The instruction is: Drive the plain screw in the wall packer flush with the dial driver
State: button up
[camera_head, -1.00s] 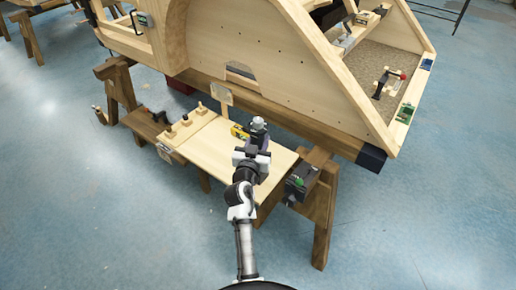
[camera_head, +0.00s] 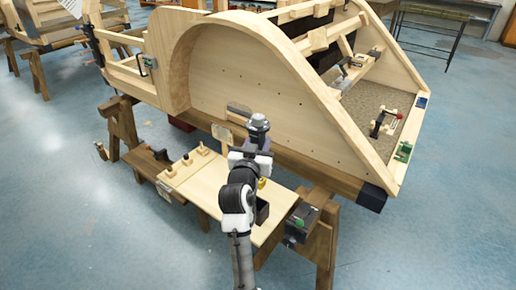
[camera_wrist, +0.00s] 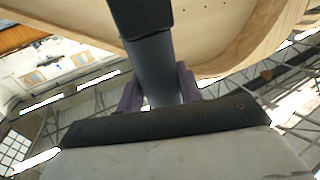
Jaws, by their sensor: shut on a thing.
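My gripper (camera_head: 257,141) is in front of the curved wooden wall (camera_head: 285,130), above the work shelf. In the wrist view my gripper (camera_wrist: 160,92) is shut on a dark grey cylindrical tool with a wider black part, which I take to be the dial driver (camera_wrist: 152,62). Its grey top end (camera_head: 259,122) seems to show above my gripper in the head view. A pale and grey strip on the wall (camera_head: 238,108), perhaps the wall packer, lies just left of my gripper. I cannot make out the plain screw or the tool's working tip.
The wooden shelf (camera_head: 205,183) below carries several knobbed wooden pieces at its left. A yellow item (camera_head: 262,183) is partly hidden by my arm. A dark box (camera_head: 300,221) hangs at the shelf's right end. A small upright board (camera_head: 222,133) stands near the wall.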

aim_at(258, 117)
jog(key=shift+r+p, duration=3.1)
jog(key=shift+r, duration=1.45)
jog(key=shift+f, duration=0.1)
